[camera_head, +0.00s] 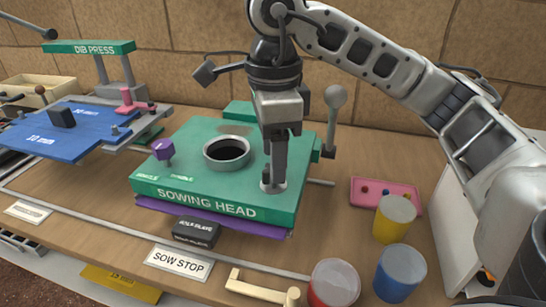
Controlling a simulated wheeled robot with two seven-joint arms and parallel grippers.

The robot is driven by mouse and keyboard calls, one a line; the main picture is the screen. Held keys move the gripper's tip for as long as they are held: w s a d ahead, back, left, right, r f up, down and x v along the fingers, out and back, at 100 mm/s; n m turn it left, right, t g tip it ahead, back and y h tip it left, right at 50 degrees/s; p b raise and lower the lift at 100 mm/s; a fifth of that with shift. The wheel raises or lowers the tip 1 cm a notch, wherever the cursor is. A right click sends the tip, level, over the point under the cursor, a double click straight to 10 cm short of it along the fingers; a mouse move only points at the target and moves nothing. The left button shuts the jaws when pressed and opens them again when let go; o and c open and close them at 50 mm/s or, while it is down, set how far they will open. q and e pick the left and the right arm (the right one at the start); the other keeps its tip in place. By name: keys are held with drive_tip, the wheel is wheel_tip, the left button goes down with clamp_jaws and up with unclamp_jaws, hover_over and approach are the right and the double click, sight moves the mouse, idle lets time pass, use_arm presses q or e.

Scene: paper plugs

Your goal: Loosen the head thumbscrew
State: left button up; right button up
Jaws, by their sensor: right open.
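The green sowing head (215,198), labelled "SOWING HEAD", sits on the bench with a round dark-centred collar (227,152) on top. A small grey round fitting (272,186) lies near its front right; it may be the head thumbscrew, but my gripper covers most of it. My right gripper (273,180) points straight down with its fingertips at this fitting, open; whether they touch it I cannot tell. A purple knob (163,150) stands upright at the head's left edge. My left gripper is not in view.
A grey ball-ended lever (336,97) rises at the head's right. Red (334,283), blue (400,273) and yellow (394,218) cups and a pink tray (386,193) stand to the right. The dib press (90,47) and a blue plate (65,130) are left.

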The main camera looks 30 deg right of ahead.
drive_tip(key=shift+r+p, duration=0.6)
drive_tip(key=shift+r, duration=0.25)
drive_tip(key=m, duration=0.5)
drive_tip(key=m+p, duration=0.1)
drive_tip(key=m, duration=0.6)
drive_tip(key=shift+f, duration=0.1)
drive_tip(key=shift+f+b, duration=1.75)
drive_tip(key=shift+f, duration=0.25)
